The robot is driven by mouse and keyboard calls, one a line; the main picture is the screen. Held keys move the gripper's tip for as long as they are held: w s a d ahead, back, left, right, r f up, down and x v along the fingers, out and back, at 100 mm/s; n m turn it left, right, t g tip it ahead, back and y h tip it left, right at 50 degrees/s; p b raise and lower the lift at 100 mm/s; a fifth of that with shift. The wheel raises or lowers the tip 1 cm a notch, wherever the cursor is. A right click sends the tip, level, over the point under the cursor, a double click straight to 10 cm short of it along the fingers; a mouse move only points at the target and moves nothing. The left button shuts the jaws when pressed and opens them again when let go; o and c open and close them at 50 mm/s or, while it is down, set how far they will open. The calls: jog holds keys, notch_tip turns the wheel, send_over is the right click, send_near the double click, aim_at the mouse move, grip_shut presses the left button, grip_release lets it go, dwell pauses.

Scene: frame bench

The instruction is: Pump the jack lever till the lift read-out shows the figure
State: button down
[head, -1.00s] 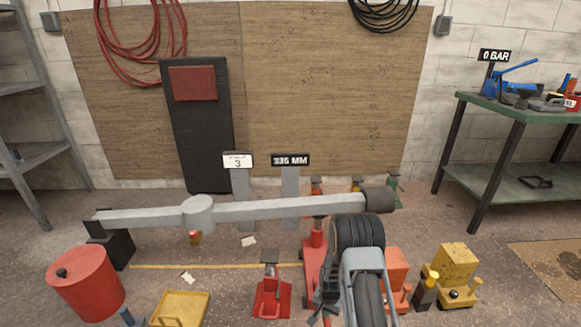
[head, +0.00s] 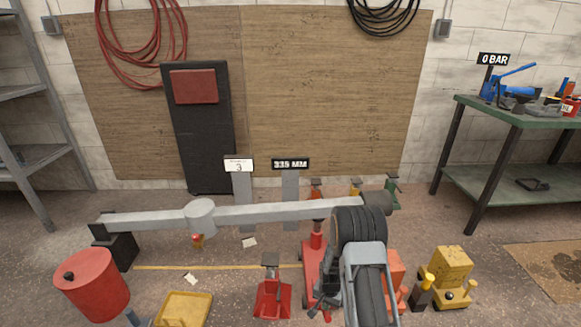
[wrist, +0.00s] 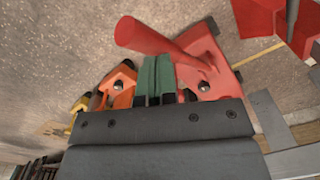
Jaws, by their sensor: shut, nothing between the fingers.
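The read-out (head: 290,164) on a grey post shows what looks like 335 MM. A white card (head: 238,165) to its left shows a 3 under a small line I cannot read. The red jack (head: 316,255) stands under the right part of a long grey beam (head: 270,212). Its red lever (wrist: 145,37) shows in the wrist view, rising from the red jack body (wrist: 208,65). My gripper (wrist: 155,75) is shut and empty beside the lever. In the head view my gripper (head: 325,300) is low, in front of the jack, partly hidden by my arm.
A smaller red stand (head: 271,292) is left of the jack. A yellow block unit (head: 452,270) stands at right, a yellow tray (head: 183,308) and red drum (head: 92,283) at left. A green-topped bench (head: 520,112) with a 0 BAR sign is at the far right.

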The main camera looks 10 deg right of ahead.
dwell(0.4)
notch_tip(320, 180, down, 10)
jog(key=r+b, duration=0.1)
jog(key=b, duration=0.6)
notch_tip(320, 180, up, 9)
jog(key=p, duration=0.7)
dwell(0.6)
jog(key=shift+r+p, duration=1.85)
jog(key=shift+r, duration=0.65)
